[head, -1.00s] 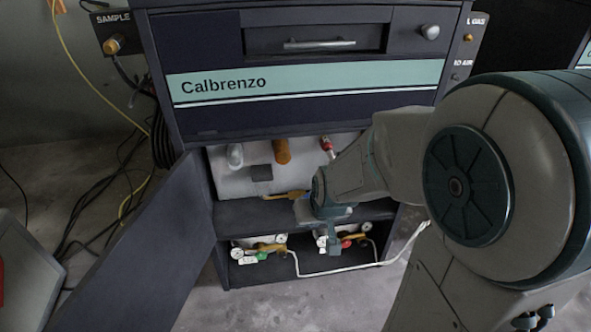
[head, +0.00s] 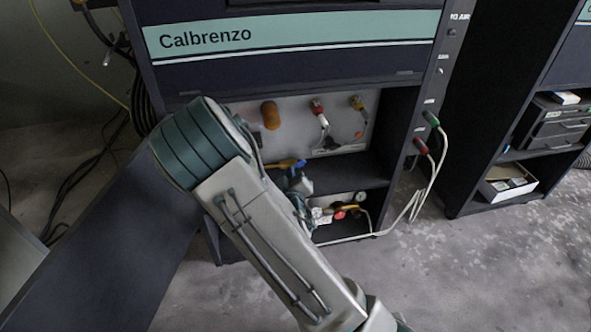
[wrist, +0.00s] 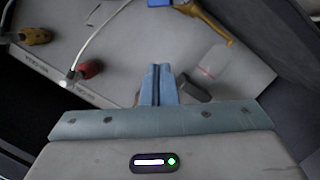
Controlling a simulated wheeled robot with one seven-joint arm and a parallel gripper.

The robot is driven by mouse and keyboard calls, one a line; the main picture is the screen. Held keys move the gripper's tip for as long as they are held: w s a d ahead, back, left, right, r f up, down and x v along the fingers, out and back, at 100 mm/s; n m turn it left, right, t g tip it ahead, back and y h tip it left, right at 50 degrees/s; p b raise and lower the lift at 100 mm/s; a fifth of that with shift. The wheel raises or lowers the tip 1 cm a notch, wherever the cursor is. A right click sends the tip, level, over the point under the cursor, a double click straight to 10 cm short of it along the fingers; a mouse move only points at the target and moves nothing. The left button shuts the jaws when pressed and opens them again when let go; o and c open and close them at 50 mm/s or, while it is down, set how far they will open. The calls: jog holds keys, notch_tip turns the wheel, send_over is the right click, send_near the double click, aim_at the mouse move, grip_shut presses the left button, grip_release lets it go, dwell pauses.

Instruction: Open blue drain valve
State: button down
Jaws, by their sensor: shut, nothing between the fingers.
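A blue valve handle (head: 299,164) sits at the end of a brass fitting (head: 284,163) in the open cabinet, just above the middle shelf. In the wrist view a blue piece (wrist: 159,3) and a brass pipe (wrist: 208,20) show at the top edge, cut off by the frame. My gripper (wrist: 157,70) has its two blue-grey fingers pressed together and empty. It points toward the pale panel and is apart from the blue piece. In the head view my arm hides most of the gripper and part of the cabinet.
An open cabinet door (head: 120,255) stands to the left. Red (head: 317,107) and yellow (head: 357,103) fittings hang on the back panel. White hoses (head: 412,207) run down the right side. Floor is clear at front right.

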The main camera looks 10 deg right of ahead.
jog(key=b, duration=0.2)
send_over(296, 165)
jog(key=s+a, duration=0.3)
notch_tip(296, 165, down, 2)
jog(key=shift+w+d+f+b, duration=0.15)
jog(key=shift+d+f+b, duration=0.3)
jog(key=shift+d+f, duration=0.2)
jog(key=shift+w+d+f+b, duration=0.15)
jog(key=shift+d+f+b, duration=0.3)
jog(key=shift+d+f, duration=0.35)
jog(key=shift+a, duration=0.15)
